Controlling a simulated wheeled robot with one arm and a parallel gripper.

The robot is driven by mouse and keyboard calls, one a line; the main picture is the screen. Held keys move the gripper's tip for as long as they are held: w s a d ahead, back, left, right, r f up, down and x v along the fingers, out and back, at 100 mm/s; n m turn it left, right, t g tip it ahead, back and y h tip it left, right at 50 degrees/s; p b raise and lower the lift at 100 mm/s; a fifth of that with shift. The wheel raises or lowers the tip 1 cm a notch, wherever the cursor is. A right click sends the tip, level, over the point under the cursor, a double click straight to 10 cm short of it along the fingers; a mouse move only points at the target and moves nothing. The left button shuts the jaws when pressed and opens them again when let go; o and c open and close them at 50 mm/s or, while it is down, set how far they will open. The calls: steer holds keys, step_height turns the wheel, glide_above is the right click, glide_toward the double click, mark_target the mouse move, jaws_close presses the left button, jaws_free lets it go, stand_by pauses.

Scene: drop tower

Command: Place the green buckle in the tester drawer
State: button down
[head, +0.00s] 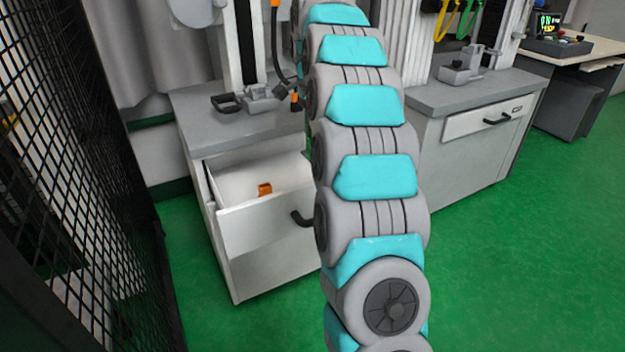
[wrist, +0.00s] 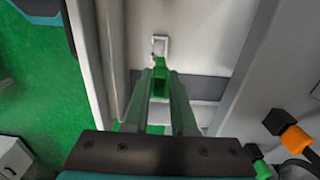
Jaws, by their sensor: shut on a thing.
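My gripper (wrist: 163,100) shows in the wrist view with its two fingers shut on the green buckle (wrist: 160,76). A pale metal-looking piece shows just beyond the buckle's tip; I cannot tell whether it belongs to the buckle. Behind the buckle is a light grey surface with a darker band. In the head view the gripper and the buckle are hidden behind my arm. An open drawer (head: 262,221) of the left tester cabinet holds a small orange piece (head: 265,189). A second drawer (head: 490,119) in the right cabinet is shut.
The left cabinet's worktop (head: 205,128) carries a dark tray and grey fixtures. A black mesh fence (head: 85,190) stands at the left. A desk with a monitor (head: 547,24) is at the far right. Green floor (head: 510,270) is clear at the right front.

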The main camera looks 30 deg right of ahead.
steer(key=shift+f+p, duration=0.4)
steer(key=shift+f, duration=4.25)
steer(key=shift+f, duration=0.1)
steer(key=shift+f, duration=0.15)
steer(key=c, duration=0.7)
jaws_free()
steer(key=shift+c, duration=0.2)
step_height(320, 180, up, 12)
steer(key=shift+f+b, duration=0.25)
steer(key=shift+b, duration=0.25)
steer(key=shift+r, duration=0.5)
